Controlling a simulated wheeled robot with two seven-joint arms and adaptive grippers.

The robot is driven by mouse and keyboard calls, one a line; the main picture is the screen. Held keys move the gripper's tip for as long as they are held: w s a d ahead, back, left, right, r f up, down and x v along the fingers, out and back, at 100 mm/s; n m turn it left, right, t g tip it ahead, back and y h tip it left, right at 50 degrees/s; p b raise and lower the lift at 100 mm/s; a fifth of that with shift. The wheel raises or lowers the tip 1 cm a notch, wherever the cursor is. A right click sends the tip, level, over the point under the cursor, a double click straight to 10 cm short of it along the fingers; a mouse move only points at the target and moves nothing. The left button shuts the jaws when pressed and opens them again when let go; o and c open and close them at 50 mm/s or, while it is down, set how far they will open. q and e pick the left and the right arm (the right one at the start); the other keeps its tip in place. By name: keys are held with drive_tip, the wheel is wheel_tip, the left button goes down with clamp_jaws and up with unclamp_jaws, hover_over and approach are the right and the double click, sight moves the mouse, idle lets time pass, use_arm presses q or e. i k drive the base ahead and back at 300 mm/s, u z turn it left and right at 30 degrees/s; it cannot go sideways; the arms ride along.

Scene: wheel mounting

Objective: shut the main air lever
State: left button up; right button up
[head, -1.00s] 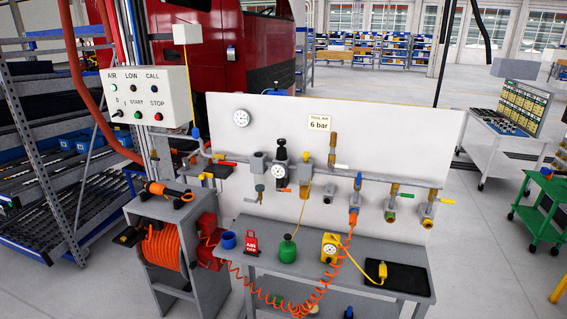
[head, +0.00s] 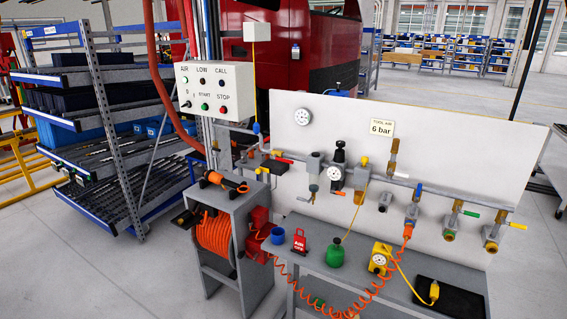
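A grey air pipe (head: 385,179) runs along the white panel (head: 450,150) with several handled valves. A red lever (head: 284,160) points to the right near the pipe's left end. A yellow handle (head: 261,170) is just below and left of it. I cannot tell for certain which is the main air lever. An orange lever (head: 340,193) is by the regulator gauge (head: 334,173). A white lever (head: 400,175), a green lever (head: 472,213) and a yellow lever (head: 518,226) are farther right. Neither of my grippers is in view.
A control box (head: 214,91) hangs above the hose reel cabinet (head: 237,230). A bench (head: 330,282) before the panel bears a blue cup (head: 278,236), a red lock tag (head: 299,241), a green bottle (head: 335,253) and a yellow gauge unit (head: 380,258). Floor is clear at front left.

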sight(275, 157)
drive_tip(key=z, duration=0.25)
drive_tip(key=i, duration=2.25)
drive_tip(key=z, duration=0.1)
